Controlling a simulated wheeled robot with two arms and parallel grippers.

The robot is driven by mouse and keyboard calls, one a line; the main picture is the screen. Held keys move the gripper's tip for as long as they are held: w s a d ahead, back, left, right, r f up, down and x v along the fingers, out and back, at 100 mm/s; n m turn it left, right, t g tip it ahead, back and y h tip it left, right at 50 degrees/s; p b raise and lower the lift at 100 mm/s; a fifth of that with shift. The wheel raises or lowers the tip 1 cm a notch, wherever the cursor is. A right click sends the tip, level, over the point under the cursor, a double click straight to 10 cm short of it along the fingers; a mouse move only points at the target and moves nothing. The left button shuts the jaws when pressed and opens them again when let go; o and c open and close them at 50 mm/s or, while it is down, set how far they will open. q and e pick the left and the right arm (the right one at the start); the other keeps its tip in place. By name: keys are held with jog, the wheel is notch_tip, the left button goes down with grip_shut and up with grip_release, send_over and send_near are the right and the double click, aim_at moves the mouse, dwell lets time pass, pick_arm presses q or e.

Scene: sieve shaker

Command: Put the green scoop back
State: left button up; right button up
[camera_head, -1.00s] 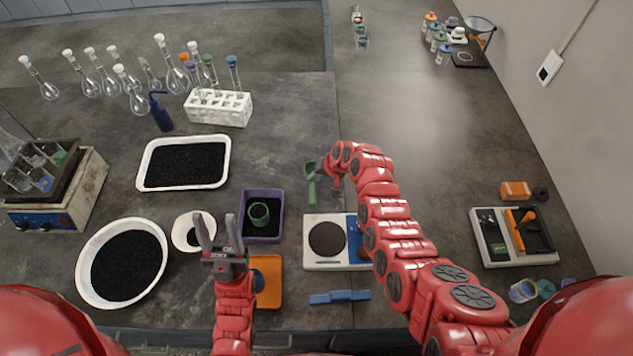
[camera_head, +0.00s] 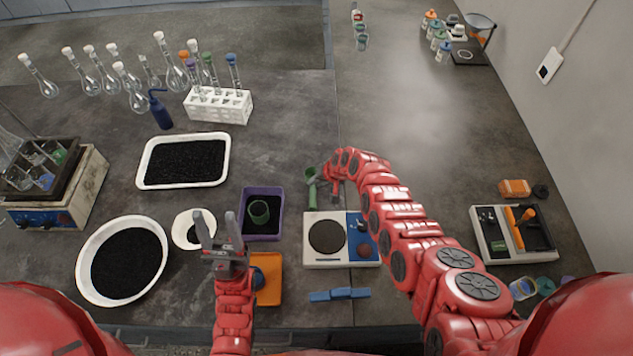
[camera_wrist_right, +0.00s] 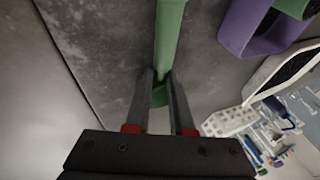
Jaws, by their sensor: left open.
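The green scoop (camera_head: 311,190) is by the back left corner of the balance, its bowl pointing away and its handle towards me. My right gripper (camera_head: 322,177) is at the scoop, reaching it from the right. In the right wrist view the green handle (camera_wrist_right: 168,40) runs between the fingertips of the right gripper (camera_wrist_right: 159,75) and fills the gap; the fingers look shut on it. Whether the scoop touches the table is unclear. My left gripper (camera_head: 217,222) is open and empty above the table, near the white dish and the orange tray.
A purple tray (camera_head: 278,228) holds a green cup (camera_head: 259,211). The balance (camera_head: 312,258) stands in front of the scoop. An orange tray (camera_head: 270,290), blue object (camera_head: 340,295), white dish (camera_head: 182,232), and two white containers of black grains lie around.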

jog(key=o, duration=0.3)
jog(key=shift+r, duration=0.1)
